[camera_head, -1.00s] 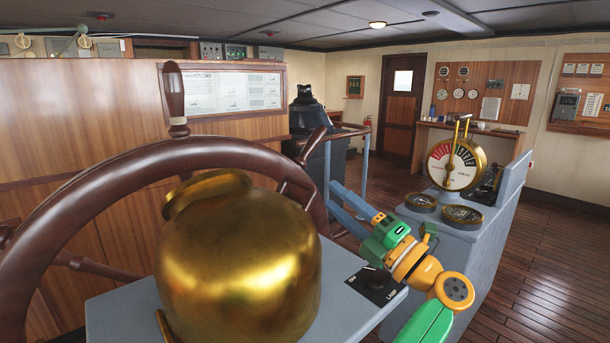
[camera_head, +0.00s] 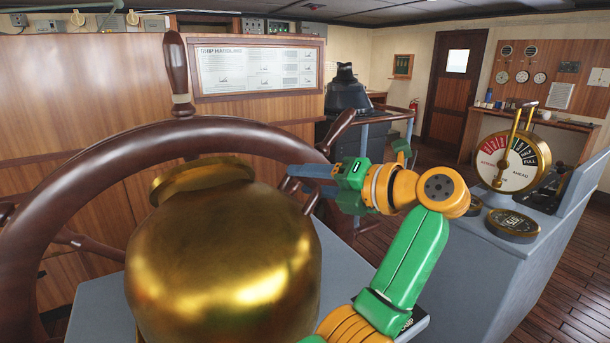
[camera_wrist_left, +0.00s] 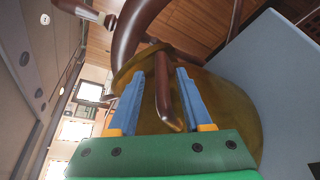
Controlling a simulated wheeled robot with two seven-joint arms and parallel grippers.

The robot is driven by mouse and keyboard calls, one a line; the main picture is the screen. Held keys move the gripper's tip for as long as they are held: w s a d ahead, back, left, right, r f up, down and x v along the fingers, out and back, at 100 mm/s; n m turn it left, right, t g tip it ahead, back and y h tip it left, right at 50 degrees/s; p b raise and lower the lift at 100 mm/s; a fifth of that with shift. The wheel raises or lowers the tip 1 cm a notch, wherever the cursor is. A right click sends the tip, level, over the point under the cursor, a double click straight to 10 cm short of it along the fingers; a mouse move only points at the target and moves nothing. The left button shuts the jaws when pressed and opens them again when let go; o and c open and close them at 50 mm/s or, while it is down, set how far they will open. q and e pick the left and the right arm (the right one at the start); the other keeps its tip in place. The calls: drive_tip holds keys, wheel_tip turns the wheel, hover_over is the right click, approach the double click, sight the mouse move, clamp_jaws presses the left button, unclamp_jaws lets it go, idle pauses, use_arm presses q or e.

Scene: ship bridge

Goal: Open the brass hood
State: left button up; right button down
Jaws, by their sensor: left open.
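The brass hood (camera_head: 225,265) is a large rounded dome on the grey stand in front of the wheel, with a raised round collar (camera_head: 205,178) on top. It appears closed over what is beneath it. My left gripper (camera_head: 300,178) is at the hood's upper right, behind its near face, with blue fingers pointing left. In the left wrist view the hood (camera_wrist_left: 225,110) fills the middle. A brown-brass curved bar (camera_wrist_left: 164,90) shows between the open fingers; I cannot tell whether they touch it. My right gripper is out of view.
The wooden wheel (camera_head: 85,180) arches close behind the hood, with spokes near my left fingers. The grey stand top (camera_head: 100,310) lies below. A telegraph console with a dial (camera_head: 510,160) stands at right. Dark wooden floor is open at the far right.

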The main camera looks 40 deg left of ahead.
use_arm(q)
drive_tip(key=shift+w+a+f, duration=0.2)
drive_tip(key=shift+a+f, duration=0.05)
drive_tip(key=shift+a, duration=0.4)
drive_tip(key=shift+d, duration=0.1)
clamp_jaws()
drive_tip(key=shift+s+r, duration=0.1)
drive_tip(key=shift+r, duration=0.05)
idle(0.7)
